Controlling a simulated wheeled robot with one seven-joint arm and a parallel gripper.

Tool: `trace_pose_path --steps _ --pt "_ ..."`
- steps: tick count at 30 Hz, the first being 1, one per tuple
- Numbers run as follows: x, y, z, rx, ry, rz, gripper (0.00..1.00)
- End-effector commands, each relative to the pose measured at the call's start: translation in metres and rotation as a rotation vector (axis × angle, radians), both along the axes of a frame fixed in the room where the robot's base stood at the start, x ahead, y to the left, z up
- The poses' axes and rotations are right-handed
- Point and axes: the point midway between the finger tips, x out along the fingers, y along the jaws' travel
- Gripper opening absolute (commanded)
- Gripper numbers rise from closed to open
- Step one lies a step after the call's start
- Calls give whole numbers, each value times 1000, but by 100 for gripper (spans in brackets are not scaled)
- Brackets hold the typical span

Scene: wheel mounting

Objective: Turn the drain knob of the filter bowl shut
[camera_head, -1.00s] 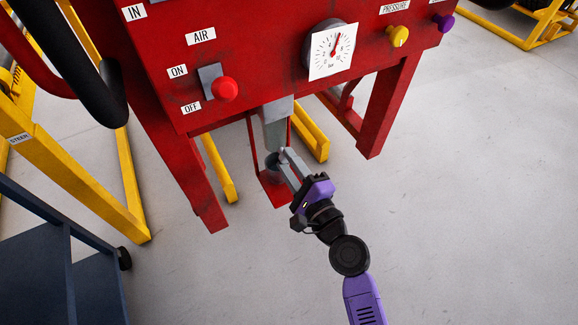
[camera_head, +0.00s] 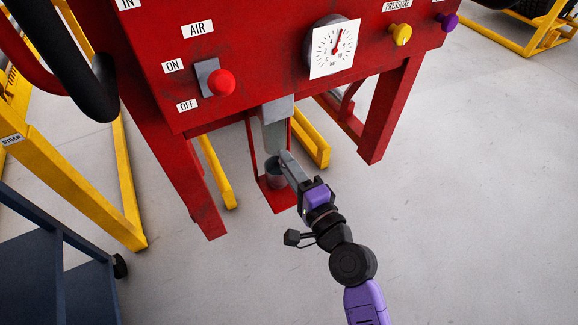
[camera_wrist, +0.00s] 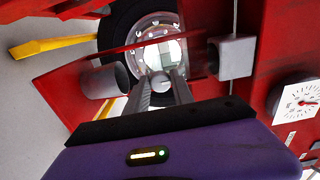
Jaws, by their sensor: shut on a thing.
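The filter bowl (camera_head: 274,128) hangs under the red cabinet as a pale grey body. My gripper (camera_wrist: 162,92) is shut on the knob, one finger on each side. In the head view my gripper (camera_head: 285,157) reaches up to the bowl's underside, and its fingers hide the knob.
A grey cup (camera_head: 274,174) stands on a red bracket (camera_head: 277,199) just beside my fingers; the cup also shows in the wrist view (camera_wrist: 106,82). Red cabinet legs (camera_head: 391,108) flank the spot. A gauge (camera_head: 334,48) and red knob (camera_head: 221,82) sit above.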

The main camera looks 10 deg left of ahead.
Motion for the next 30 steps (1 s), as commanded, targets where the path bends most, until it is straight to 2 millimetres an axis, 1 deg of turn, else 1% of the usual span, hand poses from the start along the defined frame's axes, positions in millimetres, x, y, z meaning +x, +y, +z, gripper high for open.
trace_pose_path --steps 6,7,9,10,19,22,26,30 --pt "-1 1 -2 -2 3 2 0" --pt "-1 1 -2 -2 3 2 31" --pt "-1 1 -2 -2 3 2 44" --pt "-1 1 -2 -2 3 2 50" --pt "-1 0 -1 0 1 1 50" --pt "-5 -3 -1 0 1 0 50" --pt "-20 -13 -1 1 3 -2 50" --pt "-39 -26 -2 1 3 0 50"
